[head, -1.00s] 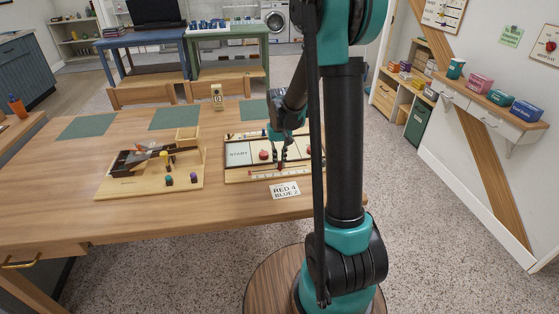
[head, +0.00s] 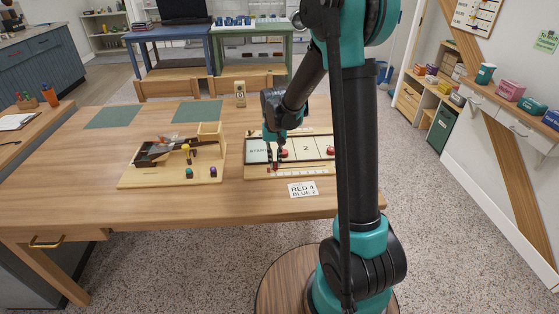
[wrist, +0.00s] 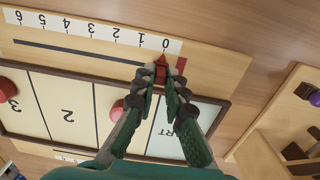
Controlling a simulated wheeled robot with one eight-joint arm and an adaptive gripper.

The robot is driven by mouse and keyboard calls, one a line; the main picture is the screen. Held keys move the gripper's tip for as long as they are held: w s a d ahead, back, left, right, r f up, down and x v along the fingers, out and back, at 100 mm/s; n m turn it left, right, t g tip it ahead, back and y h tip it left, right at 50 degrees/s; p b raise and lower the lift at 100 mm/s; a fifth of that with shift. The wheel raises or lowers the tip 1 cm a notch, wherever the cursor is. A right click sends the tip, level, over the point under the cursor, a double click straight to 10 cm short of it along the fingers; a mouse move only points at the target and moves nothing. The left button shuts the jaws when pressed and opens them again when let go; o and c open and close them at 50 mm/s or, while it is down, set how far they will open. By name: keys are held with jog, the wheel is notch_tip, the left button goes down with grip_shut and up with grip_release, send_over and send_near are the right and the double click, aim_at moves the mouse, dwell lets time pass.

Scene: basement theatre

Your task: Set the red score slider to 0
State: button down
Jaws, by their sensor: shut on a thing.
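The game board (head: 258,154) lies on the wooden table, with START at its left end in the head view. Its near edge carries a white score scale (wrist: 95,32) running from 0 to 6, with a dark slot below the numbers. The red score slider (wrist: 161,70) is at the 0 end, just under the 0 mark in the wrist view. My gripper (wrist: 158,76) is shut on it, and the fingertips hide part of it. In the head view my gripper (head: 275,165) is at the left end of the near scale.
A card reading RED 4 BLUE 2 (head: 302,189) lies in front of the board. A wooden tray game (head: 140,183) stands to the left. Red pucks (wrist: 117,110) sit on the board. A second scale (wrist: 70,157) runs along the opposite edge.

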jog(key=shift+a, duration=0.2)
jog(key=c, duration=1.6)
grip_release()
jog(key=shift+a, duration=0.1)
jog(key=shift+o, duration=0.2)
notch_tip(320, 180, up, 12)
jog(key=s+d+f+t, duration=0.1)
jog(key=s+d+f, duration=0.2)
jog(key=s, duration=0.4)
jog(key=s+d+f+t, duration=0.1)
jog(key=s+d+f, duration=0.2)
jog(key=s+d, duration=0.3)
jog(key=s+d+f+t, duration=0.2)
jog(key=s+d+f, duration=0.1)
jog(key=s, duration=0.6)
jog(key=shift+d+f, duration=0.4)
jog(key=shift+d, duration=0.5)
